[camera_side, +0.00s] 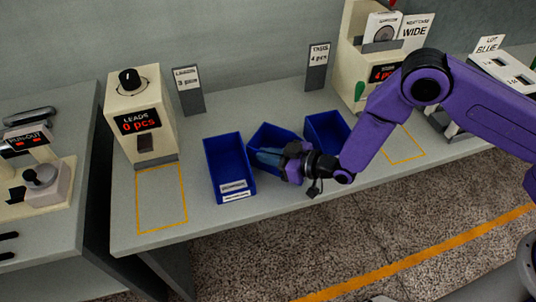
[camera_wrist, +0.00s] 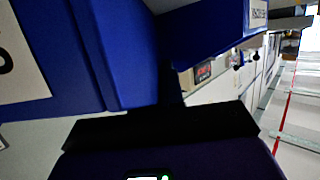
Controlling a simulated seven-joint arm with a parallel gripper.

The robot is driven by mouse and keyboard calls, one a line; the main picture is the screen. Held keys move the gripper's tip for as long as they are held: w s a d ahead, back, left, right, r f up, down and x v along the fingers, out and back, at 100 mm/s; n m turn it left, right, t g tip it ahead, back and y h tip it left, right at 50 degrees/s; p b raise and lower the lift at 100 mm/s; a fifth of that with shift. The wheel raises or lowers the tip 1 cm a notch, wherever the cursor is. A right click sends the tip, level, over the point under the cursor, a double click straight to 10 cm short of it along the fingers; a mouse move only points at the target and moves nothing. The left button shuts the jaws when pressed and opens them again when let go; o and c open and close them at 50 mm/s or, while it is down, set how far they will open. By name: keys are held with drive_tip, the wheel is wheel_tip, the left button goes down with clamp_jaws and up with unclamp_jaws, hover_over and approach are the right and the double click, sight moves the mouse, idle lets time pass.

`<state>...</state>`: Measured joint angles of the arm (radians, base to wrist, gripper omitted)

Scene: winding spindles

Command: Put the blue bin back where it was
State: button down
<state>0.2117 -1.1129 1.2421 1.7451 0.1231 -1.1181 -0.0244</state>
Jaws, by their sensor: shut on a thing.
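Three blue bins stand in a row on the grey bench: a left bin (camera_side: 226,160) with white labels on its front, a middle bin (camera_side: 268,135) and a right bin (camera_side: 326,125). My gripper (camera_side: 272,157) is at the near end of the middle bin and is shut on it. The middle bin sits turned relative to the left bin, and my gripper covers its front. In the wrist view, a blue bin wall (camera_wrist: 115,50) is close up, and another blue bin (camera_wrist: 215,32) with a small label is at the upper right. The fingertips' contact is hidden.
A cream LEADS dispenser (camera_side: 140,115) reading 0 pcs stands at the left, with a yellow outlined empty area (camera_side: 162,226) before it. Another yellow outline (camera_side: 408,160) lies at the right, partly behind my arm. Sign stands (camera_side: 188,92) (camera_side: 317,70) rise behind the bins.

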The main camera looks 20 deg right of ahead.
drive_tip(key=shift+f, duration=0.1)
drive_tip(key=c, duration=1.3)
unclamp_jaws()
drive_tip(key=shift+o, duration=0.2)
drive_tip(key=shift+r, duration=0.2)
drive_tip(key=v, duration=1.2)
